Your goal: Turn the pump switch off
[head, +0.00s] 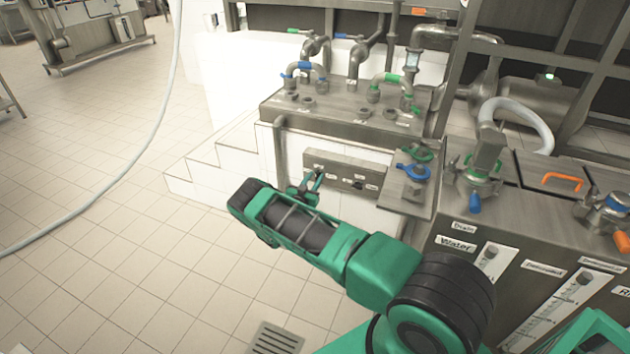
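A steel switch panel (338,172) with small labels and dark switches is set on the white tiled block. A dark switch (357,184) shows on its lower right part; which switch is the pump switch I cannot read, nor its position. My green arm reaches from the lower right toward the panel. My gripper (316,180) is at the panel's left part, in front of it. It is small and partly hidden behind my wrist, so I cannot tell its opening or whether it touches a switch.
Blue and green valves (412,170) sit on a steel ledge right of the panel. A steel tank (520,230) with gauges and an orange handle (562,181) stands at the right. Pipes (360,50) rise above the panel.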

